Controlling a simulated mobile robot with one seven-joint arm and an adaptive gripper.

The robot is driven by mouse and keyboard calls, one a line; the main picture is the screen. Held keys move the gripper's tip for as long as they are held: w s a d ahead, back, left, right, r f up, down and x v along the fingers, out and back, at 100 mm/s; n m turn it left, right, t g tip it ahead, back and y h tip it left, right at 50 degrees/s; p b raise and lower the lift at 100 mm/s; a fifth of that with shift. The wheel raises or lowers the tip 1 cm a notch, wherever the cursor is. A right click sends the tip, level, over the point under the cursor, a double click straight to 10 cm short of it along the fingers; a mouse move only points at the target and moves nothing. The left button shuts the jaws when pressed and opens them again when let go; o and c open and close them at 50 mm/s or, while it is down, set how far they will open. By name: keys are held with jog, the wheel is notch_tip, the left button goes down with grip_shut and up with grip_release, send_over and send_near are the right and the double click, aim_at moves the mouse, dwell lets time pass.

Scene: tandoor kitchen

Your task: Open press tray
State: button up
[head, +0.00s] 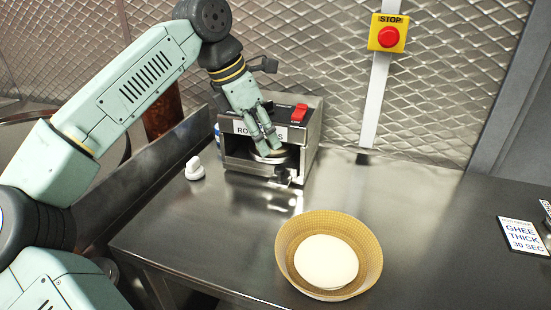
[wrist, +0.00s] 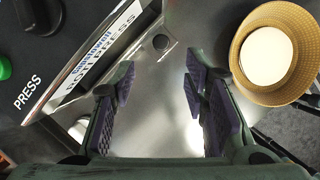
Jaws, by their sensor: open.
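The roti press (head: 312,132) is a box-shaped steel machine with a dark top and a white label, standing at the back of the steel counter. Its front is open below the label, and a round pale tray part (head: 286,157) shows low in the opening, partly hidden by my gripper. A small bracket-like part (head: 284,179) juts out at the front bottom. My gripper (head: 272,147) points down right at the front of the press. In the wrist view my gripper (wrist: 158,88) has its jaws apart with bare steel between them. The press (wrist: 95,62) lies left of the jaws. I cannot tell whether a finger touches it.
A woven basket (head: 287,256) with a white round flatbread (head: 326,262) stands at the counter's front. A white knob-like object (head: 194,169) sits left of the press. A red switch (head: 299,113) is on the press. A stop button (head: 388,37) is on the wall. The counter's right side is mostly clear.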

aim_at(280, 168)
jog(key=p+x, duration=0.2)
jog(key=x, duration=0.7)
jog(key=shift+d, duration=0.1)
jog(key=shift+c, duration=0.2)
grip_shut()
dwell(0.4)
